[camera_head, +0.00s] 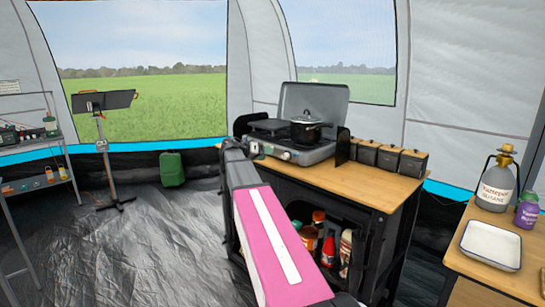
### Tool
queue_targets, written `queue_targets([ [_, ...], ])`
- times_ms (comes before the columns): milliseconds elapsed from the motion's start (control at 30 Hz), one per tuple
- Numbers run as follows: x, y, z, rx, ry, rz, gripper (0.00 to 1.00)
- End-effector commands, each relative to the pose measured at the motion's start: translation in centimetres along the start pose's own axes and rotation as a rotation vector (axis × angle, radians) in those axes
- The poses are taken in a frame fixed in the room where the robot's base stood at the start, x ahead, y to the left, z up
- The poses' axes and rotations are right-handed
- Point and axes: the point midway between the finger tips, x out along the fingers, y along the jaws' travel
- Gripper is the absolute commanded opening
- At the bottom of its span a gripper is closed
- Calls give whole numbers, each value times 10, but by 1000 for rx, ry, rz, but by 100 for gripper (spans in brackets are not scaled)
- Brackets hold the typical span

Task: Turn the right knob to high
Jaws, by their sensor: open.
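A camping stove (311,152) with a raised grey lid (312,98) stands on the left part of a wooden-topped kitchen stand. A dark lidded pot (307,128) sits on its right burner. The right knob (286,155) appears as a small shape on the stove's front face; its setting is too small to read.
Several dark canisters (388,158) line the back of the stand (372,185), with bottles and jars on the shelf below. The floor (150,240) at left is mostly clear.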

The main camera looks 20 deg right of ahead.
Motion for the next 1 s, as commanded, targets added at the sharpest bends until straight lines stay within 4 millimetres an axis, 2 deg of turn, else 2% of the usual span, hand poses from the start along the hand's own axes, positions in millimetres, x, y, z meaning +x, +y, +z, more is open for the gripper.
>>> queue_targets([
  [167, -10, 0, 0, 0, 0, 0, 61],
  [567, -9, 1, 3, 28, 15, -1, 60],
  [667, -7, 4, 10, 105, 59, -6, 60],
  [1000, -3, 12, 43, 568, 302, -147, 60],
])
